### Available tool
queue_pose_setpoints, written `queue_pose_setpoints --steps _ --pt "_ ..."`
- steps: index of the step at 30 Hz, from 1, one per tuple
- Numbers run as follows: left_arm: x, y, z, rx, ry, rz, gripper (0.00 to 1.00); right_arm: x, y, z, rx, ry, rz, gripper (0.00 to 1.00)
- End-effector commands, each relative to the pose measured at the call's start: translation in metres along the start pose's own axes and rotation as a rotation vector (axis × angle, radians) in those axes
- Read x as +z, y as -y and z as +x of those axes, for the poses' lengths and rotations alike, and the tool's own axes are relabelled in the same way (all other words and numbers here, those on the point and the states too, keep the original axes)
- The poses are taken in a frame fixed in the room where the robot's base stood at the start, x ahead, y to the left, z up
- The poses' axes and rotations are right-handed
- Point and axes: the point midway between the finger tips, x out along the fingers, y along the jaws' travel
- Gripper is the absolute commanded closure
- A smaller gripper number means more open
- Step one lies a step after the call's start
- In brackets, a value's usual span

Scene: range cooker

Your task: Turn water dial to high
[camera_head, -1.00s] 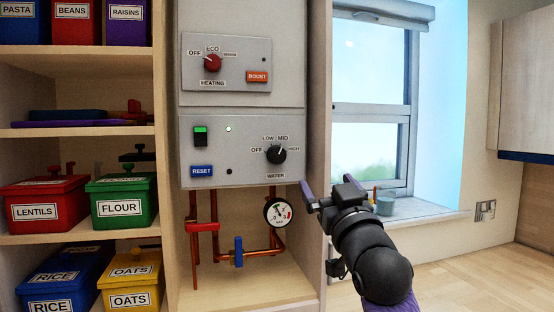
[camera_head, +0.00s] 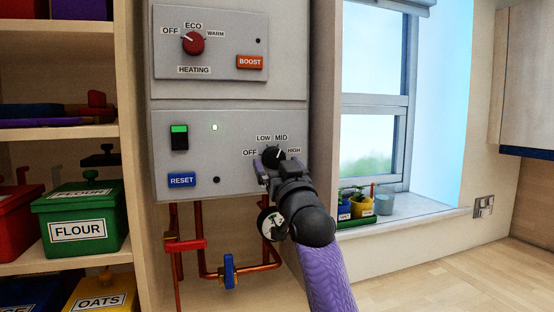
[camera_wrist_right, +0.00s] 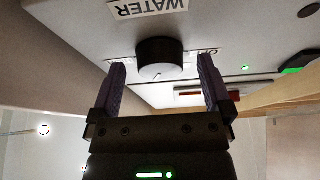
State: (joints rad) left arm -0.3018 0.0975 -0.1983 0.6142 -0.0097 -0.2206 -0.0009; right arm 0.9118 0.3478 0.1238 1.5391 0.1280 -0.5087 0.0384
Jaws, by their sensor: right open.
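The black water dial (camera_head: 271,154) sits on the lower grey control panel, ringed by OFF, LOW, MID and HIGH labels. Its white mark points up and to the right, on the MID to HIGH side; the exact setting is hard to tell. My right gripper (camera_head: 279,166) is open just in front of the dial and hides its lower part and the WATER label. In the right wrist view, the dial (camera_wrist_right: 160,55) is between the two spread fingers of the right gripper (camera_wrist_right: 163,77), near their tips, with gaps on both sides. My left gripper is out of view.
The upper panel has a red heating dial (camera_head: 193,43) and an orange BOOST button (camera_head: 251,62). A blue RESET button (camera_head: 181,180) is left of the dial. Copper pipes and a gauge (camera_head: 268,224) are below. Shelves with bins stand left; a window sill with pots is right.

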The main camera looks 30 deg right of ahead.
Motion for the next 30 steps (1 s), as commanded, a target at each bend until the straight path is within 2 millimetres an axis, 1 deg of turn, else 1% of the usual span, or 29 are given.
queue_pose_setpoints --steps 3,10,11,12,14,15,17,18,20,21,23,24,30 --pt "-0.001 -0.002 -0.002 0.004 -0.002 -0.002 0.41 0.0 0.0 0.006 0.0 -0.001 0.0 0.0" --pt "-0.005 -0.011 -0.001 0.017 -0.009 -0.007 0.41 0.0 0.0 0.006 0.0 -0.001 -0.001 0.0" --pt "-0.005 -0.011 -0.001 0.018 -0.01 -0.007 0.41 0.0 0.0 0.006 0.0 -0.001 -0.001 0.06" --pt "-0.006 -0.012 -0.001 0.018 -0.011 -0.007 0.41 0.0 0.0 0.006 0.0 -0.001 -0.001 0.15" --pt "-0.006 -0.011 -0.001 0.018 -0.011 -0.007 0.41 0.0 0.0 0.006 0.0 0.0 -0.001 0.28" --pt "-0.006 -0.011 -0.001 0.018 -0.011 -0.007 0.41 0.0 0.0 0.006 0.0 0.0 -0.001 0.36" --pt "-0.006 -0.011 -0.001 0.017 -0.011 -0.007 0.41 0.0 0.0 0.006 0.0 0.0 -0.001 0.49" --pt "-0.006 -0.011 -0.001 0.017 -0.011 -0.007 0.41 0.0 0.0 0.006 0.0 0.0 -0.001 0.57" --pt "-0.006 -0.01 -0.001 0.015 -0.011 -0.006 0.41 0.0 0.0 0.006 0.0 0.0 -0.001 0.7" --pt "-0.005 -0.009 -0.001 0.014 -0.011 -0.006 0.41 0.0 0.0 0.006 0.0 0.0 -0.001 0.78" --pt "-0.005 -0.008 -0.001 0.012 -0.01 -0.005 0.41 0.0 0.0 0.006 0.0 0.0 -0.001 0.91" --pt "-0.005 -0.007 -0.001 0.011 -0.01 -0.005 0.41 0.0 0.0 0.006 0.0 0.0 -0.001 0.94" --pt "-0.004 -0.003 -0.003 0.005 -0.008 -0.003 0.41 0.0 0.001 0.006 0.007 0.0 0.02 0.94"
